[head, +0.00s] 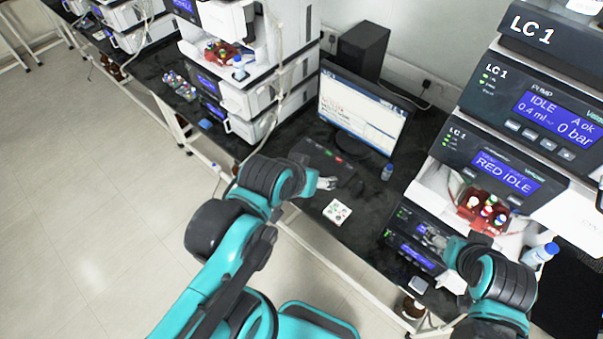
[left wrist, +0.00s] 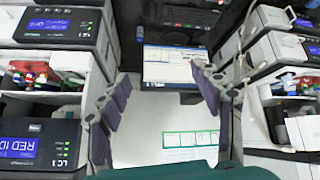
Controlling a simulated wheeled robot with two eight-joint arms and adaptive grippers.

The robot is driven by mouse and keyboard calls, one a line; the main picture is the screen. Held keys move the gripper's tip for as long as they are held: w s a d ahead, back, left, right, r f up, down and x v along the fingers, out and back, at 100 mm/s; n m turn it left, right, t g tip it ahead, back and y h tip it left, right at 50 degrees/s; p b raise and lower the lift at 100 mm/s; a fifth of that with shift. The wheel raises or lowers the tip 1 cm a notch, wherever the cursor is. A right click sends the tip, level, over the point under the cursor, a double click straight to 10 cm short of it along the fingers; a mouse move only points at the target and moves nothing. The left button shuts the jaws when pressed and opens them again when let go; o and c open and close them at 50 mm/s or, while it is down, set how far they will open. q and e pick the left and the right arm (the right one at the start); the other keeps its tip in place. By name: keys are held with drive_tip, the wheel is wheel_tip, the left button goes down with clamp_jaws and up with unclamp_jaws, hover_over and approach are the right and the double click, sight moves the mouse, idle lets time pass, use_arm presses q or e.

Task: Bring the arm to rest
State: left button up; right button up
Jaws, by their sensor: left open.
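My left arm (head: 265,185) reaches in from the left over the bench edge. Its gripper (head: 326,184) is over the bench near the keyboard. In the left wrist view the left gripper's two dark-padded fingers (left wrist: 162,78) stand wide apart with nothing between them. My right arm (head: 492,283) is at the lower right. Its gripper (head: 432,238) is in front of the lower dark instrument panel of the right stack; it is small and partly hidden, so I cannot tell its jaw state.
A monitor (head: 362,108) stands at the back of the black bench, with a keyboard (head: 322,157) before it. The LC 1 stack (head: 482,165) rises at right; another stack (head: 250,95) stands left. Floor at left is clear.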

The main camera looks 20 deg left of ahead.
use_arm(q)
drive_tip(key=shift+s+a+f+m+g+y, duration=0.15)
drive_tip(key=shift+s+a+f+m+y, duration=0.05)
drive_tip(key=shift+s+a+f, duration=0.35)
drive_tip(key=shift+s+a+f+m+g+y, duration=0.2)
drive_tip(key=shift+s+a+f, duration=0.1)
drive_tip(key=shift+a+f, duration=0.25)
drive_tip(key=shift+r, duration=0.1)
wheel_tip(320, 180, down, 29)
drive_tip(key=b, duration=2.9)
